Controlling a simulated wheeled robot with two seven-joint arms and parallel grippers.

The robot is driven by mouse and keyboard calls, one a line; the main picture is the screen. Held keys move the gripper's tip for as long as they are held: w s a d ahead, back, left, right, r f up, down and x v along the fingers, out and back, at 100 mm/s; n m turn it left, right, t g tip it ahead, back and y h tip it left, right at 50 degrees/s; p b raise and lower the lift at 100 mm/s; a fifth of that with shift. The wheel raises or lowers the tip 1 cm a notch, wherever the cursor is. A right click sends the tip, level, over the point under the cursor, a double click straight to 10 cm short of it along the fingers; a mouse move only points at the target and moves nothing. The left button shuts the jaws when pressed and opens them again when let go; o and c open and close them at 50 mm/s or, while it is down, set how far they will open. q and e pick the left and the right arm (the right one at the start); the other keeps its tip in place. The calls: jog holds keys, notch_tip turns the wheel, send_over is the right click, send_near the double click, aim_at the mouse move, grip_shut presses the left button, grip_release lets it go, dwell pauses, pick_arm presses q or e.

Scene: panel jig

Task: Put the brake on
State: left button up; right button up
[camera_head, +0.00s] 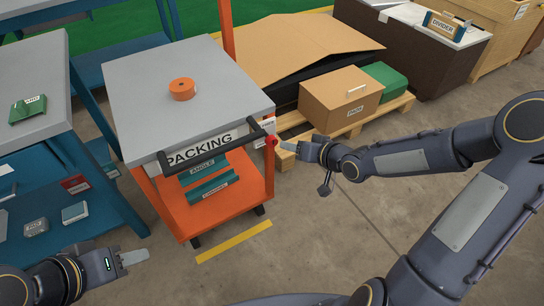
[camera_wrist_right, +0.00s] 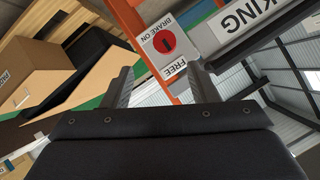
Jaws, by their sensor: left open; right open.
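The brake is a red round knob (camera_wrist_right: 165,42) on a white plate on the orange cart's post. The plate reads FREE on one side and BRAKE ON on the other, upside down in the right wrist view. A short dark mark lies on the knob along the line between the two words; I cannot tell which word it points to. In the head view the knob (camera_head: 271,141) sits at the cart's right front corner. My right gripper (camera_head: 285,147) is open close to it, with the plate between its fingers (camera_wrist_right: 162,82) in view. My left gripper (camera_head: 135,257) is open and empty at lower left.
The cart (camera_head: 190,90) has a grey top with an orange roll (camera_head: 182,89), a black handle (camera_head: 215,147) and a PACKING sign. A pallet (camera_head: 385,110) with boxes stands behind my right gripper. Blue-framed tables stand left.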

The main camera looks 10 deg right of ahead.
aim_at(274, 142)
pick_arm(q)
notch_tip(274, 142, down, 4)
jog(key=b, duration=0.3)
jog(key=shift+f, duration=0.1)
pick_arm(e)
jog(key=shift+m+t+y, duration=0.3)
jog(key=shift+t+y, duration=0.5)
jog(key=shift+y, duration=0.1)
jog(key=x, duration=0.3)
jog(key=f+x, duration=0.1)
jog(key=x, duration=0.6)
jog(key=shift+a+f, duration=0.15)
jog(key=shift+f, duration=0.35)
jog(key=shift+c, duration=0.4)
